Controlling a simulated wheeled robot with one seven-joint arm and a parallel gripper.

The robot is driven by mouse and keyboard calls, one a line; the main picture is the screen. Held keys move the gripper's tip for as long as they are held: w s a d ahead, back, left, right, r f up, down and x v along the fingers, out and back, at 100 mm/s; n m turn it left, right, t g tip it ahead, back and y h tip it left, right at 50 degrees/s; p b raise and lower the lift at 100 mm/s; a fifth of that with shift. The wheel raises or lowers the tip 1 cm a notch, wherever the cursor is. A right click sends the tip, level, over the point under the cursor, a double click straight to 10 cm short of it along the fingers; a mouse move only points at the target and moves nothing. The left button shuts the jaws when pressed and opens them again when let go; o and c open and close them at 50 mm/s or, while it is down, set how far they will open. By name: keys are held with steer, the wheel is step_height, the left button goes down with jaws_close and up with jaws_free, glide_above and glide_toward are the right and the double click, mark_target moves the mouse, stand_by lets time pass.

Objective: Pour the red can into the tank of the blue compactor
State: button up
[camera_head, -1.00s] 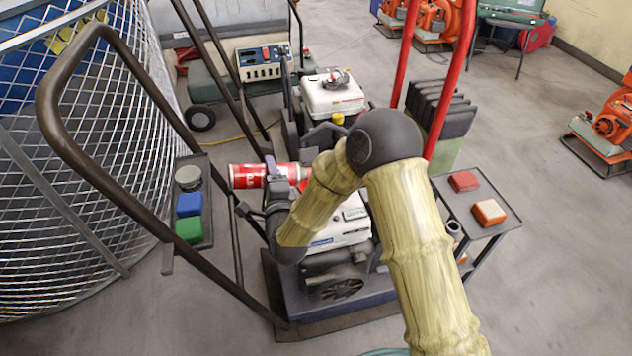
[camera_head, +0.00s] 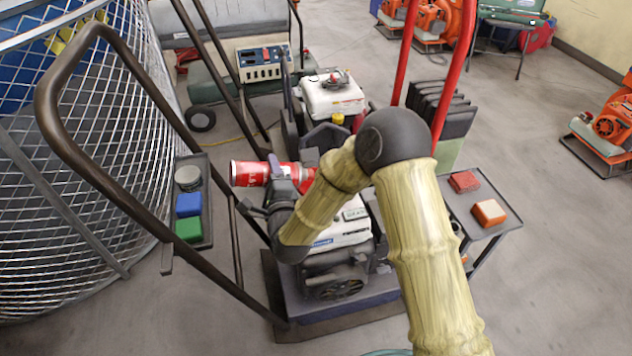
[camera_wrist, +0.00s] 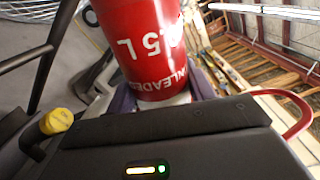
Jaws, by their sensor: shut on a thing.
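A red can (camera_head: 250,174) with white lettering lies on its side in my gripper (camera_head: 278,172), roughly level, over the front machine. My gripper is shut around the can's body. In the wrist view the red can (camera_wrist: 150,45) fills the upper middle, its lettering upside down, between the purple-grey fingers (camera_wrist: 165,100). The front compactor (camera_head: 335,245), with a white engine and a blue base (camera_head: 350,303), stands below my arm. Its tank is largely hidden behind my arm and gripper. A yellow cap (camera_wrist: 57,121) shows at the wrist view's left.
A brown handlebar (camera_head: 120,190) rises at the left. A tray (camera_head: 203,225) there holds a grey lid, a blue block and a green block. A right-hand tray (camera_head: 480,228) holds red and orange blocks. A second white engine (camera_head: 332,95), red handles (camera_head: 460,60) and a wire cage (camera_head: 90,200) surround the arm.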

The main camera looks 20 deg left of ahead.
mark_target(284, 165)
steer(key=shift+w+d+r+m, duration=0.2)
steer(key=shift+d+r+m, duration=0.15)
steer(key=shift+r+m, duration=0.3)
steer(key=shift+w+d+r+m, duration=0.2)
steer(key=shift+d+r+m, duration=0.1)
steer(key=shift+r+m, duration=0.35)
stand_by(0.6)
steer(key=shift+w+d+r+m, duration=0.15)
steer(key=shift+r+m, duration=0.1)
steer(key=shift+m, duration=0.15)
steer(key=shift+w+d+r+m+p, duration=0.3)
steer(key=shift+d+r+m, duration=0.3)
steer(key=shift+m, duration=0.2)
steer(key=shift+w+d+r+m, duration=0.25)
steer(key=shift+d+r+m, duration=0.1)
steer(key=shift+m, duration=0.15)
steer(key=s+a+f+n, duration=0.1)
steer(key=a+f+n, duration=0.1)
steer(key=shift+s+a+n, duration=0.1)
steer(key=shift+s+n, duration=0.1)
steer(key=shift+n, duration=0.2)
steer(key=shift+w, duration=0.1)
steer(key=shift+f, duration=0.2)
